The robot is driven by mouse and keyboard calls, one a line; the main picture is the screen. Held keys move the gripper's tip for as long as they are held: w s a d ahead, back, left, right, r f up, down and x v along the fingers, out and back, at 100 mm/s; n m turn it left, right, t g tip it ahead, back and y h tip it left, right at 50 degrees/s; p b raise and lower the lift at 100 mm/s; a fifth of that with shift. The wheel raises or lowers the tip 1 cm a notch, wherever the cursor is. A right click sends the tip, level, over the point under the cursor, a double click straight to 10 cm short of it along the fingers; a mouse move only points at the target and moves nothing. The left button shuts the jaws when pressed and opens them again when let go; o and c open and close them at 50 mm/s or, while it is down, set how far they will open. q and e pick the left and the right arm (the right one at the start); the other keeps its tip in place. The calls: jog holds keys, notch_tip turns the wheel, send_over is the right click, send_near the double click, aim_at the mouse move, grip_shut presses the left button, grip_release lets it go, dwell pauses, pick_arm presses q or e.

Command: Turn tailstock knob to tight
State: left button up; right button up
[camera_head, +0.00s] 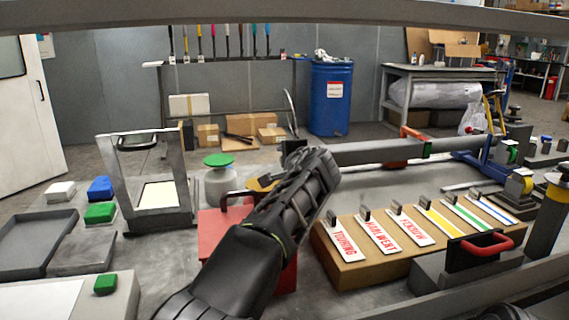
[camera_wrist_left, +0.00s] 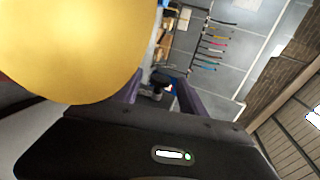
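My left arm rises from the bottom of the head view. Its gripper (camera_head: 292,150) is near the left end of a grey horizontal tube (camera_head: 375,153). In the left wrist view the two fingers of the left gripper (camera_wrist_left: 160,90) stand apart with nothing between them. A large smooth yellow round part (camera_wrist_left: 70,45) is very close to that camera, beside the fingers. In the head view a yellow part (camera_head: 262,183) shows beside my left wrist, partly hidden. No label shows which is the tailstock knob. My right gripper is not visible.
A red block (camera_head: 222,228) stands under my left arm. A wooden stand (camera_head: 360,268) with labelled cards lies right of it. A red handle (camera_head: 487,246) sits at front right. A blue barrel (camera_head: 331,98) stands behind, and trays (camera_head: 35,245) are at left.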

pick_arm(q)
jog(key=b+v, duration=0.1)
jog(key=v, duration=0.7)
dwell(0.5)
